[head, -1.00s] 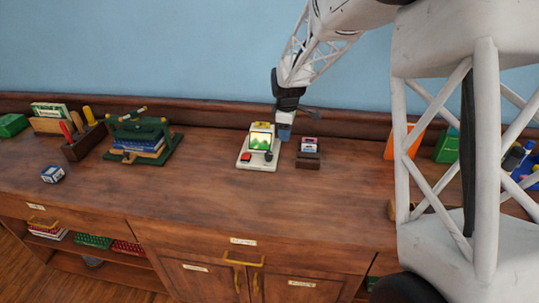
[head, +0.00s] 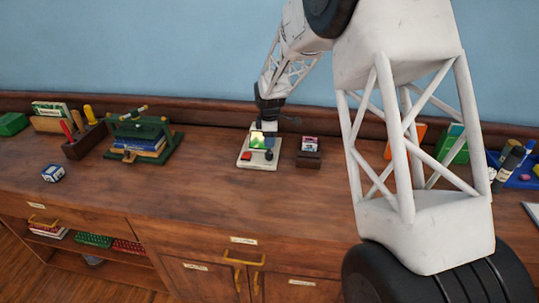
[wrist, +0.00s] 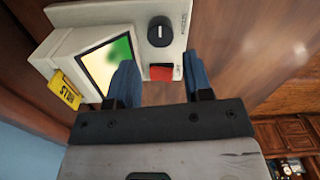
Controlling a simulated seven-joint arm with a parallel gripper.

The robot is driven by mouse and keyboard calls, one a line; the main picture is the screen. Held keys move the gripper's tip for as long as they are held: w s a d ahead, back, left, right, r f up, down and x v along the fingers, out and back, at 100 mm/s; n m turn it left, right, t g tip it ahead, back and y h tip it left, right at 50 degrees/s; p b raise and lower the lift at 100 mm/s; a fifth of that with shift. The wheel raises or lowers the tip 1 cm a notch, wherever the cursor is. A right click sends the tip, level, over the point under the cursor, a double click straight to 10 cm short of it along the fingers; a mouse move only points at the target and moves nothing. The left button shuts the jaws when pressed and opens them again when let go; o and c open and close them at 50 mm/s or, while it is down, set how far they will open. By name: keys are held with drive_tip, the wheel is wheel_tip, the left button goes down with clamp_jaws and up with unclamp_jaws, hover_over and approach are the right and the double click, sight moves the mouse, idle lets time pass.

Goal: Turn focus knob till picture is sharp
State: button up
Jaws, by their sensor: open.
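The small cream viewer (head: 262,166) stands on the wooden cabinet top. Its lit screen shows blurred green and yellow in the wrist view (wrist: 104,66). The black round focus knob (wrist: 159,31) sits on the viewer's base, with a red button (wrist: 161,72) beside it. The knob also shows in the head view (head: 269,155). My gripper (wrist: 157,62) is open, with its blue fingers apart and nothing between them. In the wrist view the red button appears between the fingers and the knob lies beyond the tips.
A dark block with a small cartridge (head: 309,152) stands just right of the viewer. The counter front is clear.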

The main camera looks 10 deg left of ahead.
sight(269, 153)
drive_tip(key=shift+f, duration=3.85)
drive_tip(key=c, duration=0.6)
